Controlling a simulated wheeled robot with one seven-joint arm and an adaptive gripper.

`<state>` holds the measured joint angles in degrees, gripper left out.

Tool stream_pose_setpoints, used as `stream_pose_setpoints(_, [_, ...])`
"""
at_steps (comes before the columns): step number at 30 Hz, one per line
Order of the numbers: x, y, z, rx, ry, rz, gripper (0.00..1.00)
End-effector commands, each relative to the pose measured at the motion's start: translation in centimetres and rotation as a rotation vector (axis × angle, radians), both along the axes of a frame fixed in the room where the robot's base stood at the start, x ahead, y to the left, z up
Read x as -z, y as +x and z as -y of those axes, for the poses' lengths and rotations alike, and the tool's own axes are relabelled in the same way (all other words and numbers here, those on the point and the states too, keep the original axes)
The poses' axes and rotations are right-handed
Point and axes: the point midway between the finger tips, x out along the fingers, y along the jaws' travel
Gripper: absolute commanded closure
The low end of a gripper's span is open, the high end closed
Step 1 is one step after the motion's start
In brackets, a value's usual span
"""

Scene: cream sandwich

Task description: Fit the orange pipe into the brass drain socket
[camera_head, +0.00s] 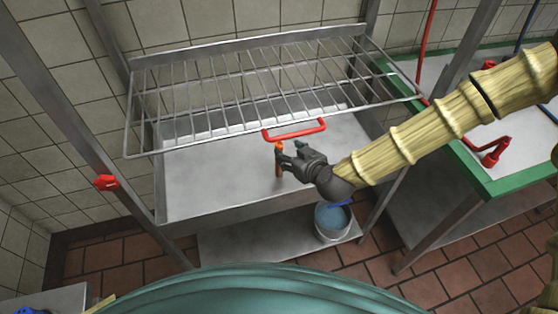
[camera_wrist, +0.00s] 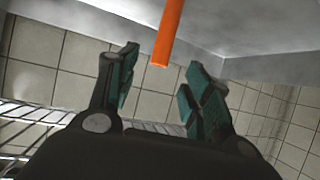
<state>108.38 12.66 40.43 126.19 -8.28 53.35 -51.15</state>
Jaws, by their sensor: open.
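The orange pipe (camera_head: 279,146) shows as a short upright piece at my gripper, over the grey sink basin. In the wrist view the orange pipe (camera_wrist: 168,32) comes in from the top edge, and its free end lies between and just beyond my fingertips. My gripper (camera_wrist: 158,80) is open, with a gap on both sides of the pipe. In the head view my gripper (camera_head: 285,159) is beside the pipe, and its fingers hide part of it. I cannot make out the brass drain socket clearly in either view.
A green-edged counter (camera_head: 510,183) is at the right, and a steel post (camera_head: 75,125) at the left.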

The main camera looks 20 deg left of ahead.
Motion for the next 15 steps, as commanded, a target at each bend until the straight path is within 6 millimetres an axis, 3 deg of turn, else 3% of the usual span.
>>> stream_pose_setpoints(15, [1.4,2.4,-2.5,0.001,0.001,-0.003,0.51])
